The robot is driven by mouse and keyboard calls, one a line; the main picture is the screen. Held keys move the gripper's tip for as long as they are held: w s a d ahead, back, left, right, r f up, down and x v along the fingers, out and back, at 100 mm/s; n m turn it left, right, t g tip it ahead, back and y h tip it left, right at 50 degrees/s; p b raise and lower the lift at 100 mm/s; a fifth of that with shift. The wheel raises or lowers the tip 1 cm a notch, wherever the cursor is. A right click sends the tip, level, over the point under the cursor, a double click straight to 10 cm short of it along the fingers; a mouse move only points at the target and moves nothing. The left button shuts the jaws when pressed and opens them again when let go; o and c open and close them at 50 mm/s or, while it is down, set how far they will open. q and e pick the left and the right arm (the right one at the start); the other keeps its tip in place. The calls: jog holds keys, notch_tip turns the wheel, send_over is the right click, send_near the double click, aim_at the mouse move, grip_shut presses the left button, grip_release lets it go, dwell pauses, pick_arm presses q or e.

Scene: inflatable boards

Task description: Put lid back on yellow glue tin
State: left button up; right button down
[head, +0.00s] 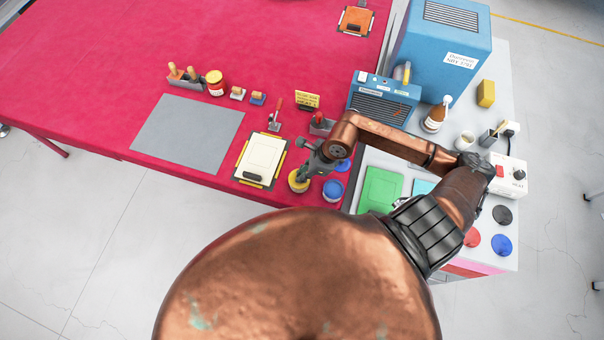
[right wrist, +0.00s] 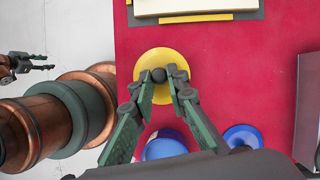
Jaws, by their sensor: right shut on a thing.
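My right gripper (head: 303,172) points down over the yellow glue tin (head: 298,186) by the table's front edge. In the right wrist view its fingers (right wrist: 160,80) are shut on the dark knob (right wrist: 159,75) of a round yellow lid (right wrist: 152,60). The lid covers the view of the tin below, so I cannot tell whether it is seated or just above the rim. My left gripper (right wrist: 42,63) shows at the left edge of the right wrist view, away from the table, its fingers apart and empty.
A blue tin (head: 332,190) stands close to the right of the yellow one, with a blue lid (head: 343,164) behind it. A clipboard (head: 261,160) lies to the left. The grey mat (head: 187,134) is bare. A blue machine (head: 383,100) stands at the back right.

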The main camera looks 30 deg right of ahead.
dwell(0.3)
jog(key=c, duration=1.8)
grip_release()
jog(key=shift+o, duration=0.3)
jog(key=o, duration=0.4)
jog(key=shift+r, duration=0.15)
jog(key=shift+r+p, duration=2)
jog(key=shift+r, duration=1.4)
jog(key=shift+c, duration=0.2)
